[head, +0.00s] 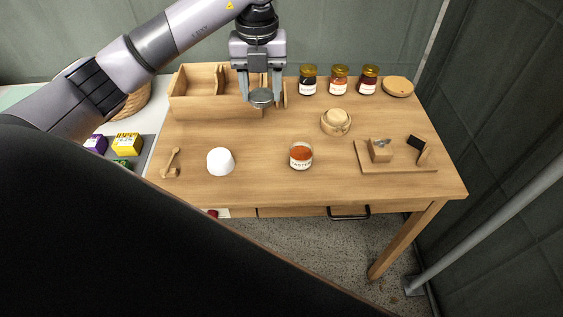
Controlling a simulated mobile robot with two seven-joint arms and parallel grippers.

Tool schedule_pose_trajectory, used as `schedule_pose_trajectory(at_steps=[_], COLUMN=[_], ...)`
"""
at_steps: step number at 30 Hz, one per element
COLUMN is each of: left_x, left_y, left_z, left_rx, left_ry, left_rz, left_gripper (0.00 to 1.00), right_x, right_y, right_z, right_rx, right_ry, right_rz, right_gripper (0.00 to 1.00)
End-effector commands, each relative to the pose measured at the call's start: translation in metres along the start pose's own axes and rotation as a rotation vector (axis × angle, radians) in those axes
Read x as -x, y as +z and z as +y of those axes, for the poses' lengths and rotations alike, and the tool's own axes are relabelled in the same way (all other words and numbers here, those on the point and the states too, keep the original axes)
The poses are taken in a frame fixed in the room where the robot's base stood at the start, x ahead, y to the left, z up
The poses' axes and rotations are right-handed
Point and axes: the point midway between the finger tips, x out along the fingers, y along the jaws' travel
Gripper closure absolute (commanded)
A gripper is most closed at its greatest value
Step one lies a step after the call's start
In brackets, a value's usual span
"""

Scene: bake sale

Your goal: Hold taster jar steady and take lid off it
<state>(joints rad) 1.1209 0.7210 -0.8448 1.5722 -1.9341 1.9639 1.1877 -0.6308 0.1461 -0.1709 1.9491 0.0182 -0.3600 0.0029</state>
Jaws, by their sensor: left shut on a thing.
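The taster jar (301,156) stands upright on the table, a clear jar with orange-red contents and a white label. Its top looks open, with no lid on it. My left gripper (261,90) points down above the back of the table, in front of the wooden divided box. It is shut on a grey round lid (261,98), held up and apart from the jar, behind it and to its left. My right gripper is not in view.
Several small things stand around the jar: a white rounded object (221,161), a wooden lidded pot (336,122) and a wooden board (397,165). Three gold-lidded jars (339,80) line the back. The wooden box (215,107) is at back left. Table space beside the jar is clear.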

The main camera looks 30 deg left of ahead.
Motion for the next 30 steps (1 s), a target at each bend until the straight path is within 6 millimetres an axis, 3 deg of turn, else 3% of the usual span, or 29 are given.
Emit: schedule_pose_trajectory(at_steps=[5,15,21,30], left_x=[-0.013,-0.103,-0.143,-0.169], left_y=[0.0,-0.001,-0.001,-0.001], left_z=[0.009,0.009,0.008,0.008], left_rx=[0.01,0.01,0.009,0.009], left_ry=[0.003,0.003,0.001,0.001], left_rz=[0.004,0.007,0.004,0.004], left_gripper=[0.85,0.85,0.85,0.85], right_x=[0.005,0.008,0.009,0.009], right_y=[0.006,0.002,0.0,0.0], right_z=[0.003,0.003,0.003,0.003], right_rx=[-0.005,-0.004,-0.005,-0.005], right_ry=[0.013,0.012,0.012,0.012], right_rz=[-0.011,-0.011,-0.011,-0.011], right_gripper=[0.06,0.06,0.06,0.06])
